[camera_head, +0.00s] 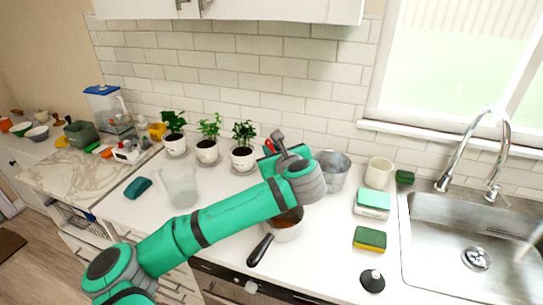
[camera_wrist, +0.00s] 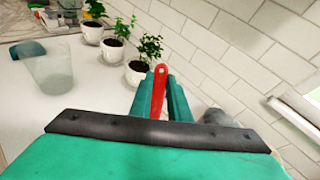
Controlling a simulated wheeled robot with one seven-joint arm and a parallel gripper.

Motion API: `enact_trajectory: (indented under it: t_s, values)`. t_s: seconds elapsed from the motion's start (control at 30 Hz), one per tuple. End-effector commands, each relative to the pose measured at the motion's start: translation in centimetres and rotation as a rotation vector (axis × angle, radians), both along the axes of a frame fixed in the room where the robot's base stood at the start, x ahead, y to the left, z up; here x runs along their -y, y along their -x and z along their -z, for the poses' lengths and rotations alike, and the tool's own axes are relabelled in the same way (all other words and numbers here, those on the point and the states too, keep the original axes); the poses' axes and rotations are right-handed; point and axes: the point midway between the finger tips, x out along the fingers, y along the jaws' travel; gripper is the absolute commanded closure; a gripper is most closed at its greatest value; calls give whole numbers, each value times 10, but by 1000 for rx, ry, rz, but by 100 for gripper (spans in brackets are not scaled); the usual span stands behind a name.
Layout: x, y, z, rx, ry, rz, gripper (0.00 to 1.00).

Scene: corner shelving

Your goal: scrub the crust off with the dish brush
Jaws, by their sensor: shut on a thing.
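My gripper (camera_wrist: 160,88) is shut on a red handle with a hole in its end, seemingly the dish brush (camera_wrist: 161,78). A bit of the red brush (camera_head: 269,145) shows beside my gripper (camera_head: 280,150) in the head view; its bristle head is hidden. A light saucepan (camera_head: 285,235) with a black handle stands on the counter near its front edge, below my wrist. Something brown, perhaps the crust (camera_head: 291,216), shows inside the pan. My arm covers part of the pan. The gripper is above and behind the pan, apart from it.
Potted plants (camera_head: 242,158) line the tiled wall. A metal bucket (camera_head: 333,172), a cream cup (camera_head: 378,173), a green-topped box (camera_head: 373,203), a sponge (camera_head: 369,239) and a black knob (camera_head: 372,280) stand right, before the sink (camera_head: 420,245). A clear container (camera_head: 181,186) stands left.

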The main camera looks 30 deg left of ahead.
Motion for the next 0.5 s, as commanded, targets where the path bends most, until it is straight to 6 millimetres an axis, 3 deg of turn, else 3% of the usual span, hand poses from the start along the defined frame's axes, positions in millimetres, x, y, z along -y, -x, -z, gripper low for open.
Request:
enact_trajectory:
  t_s: [0.5]
  values:
    - [4,-2,-38,0,0,6,100]
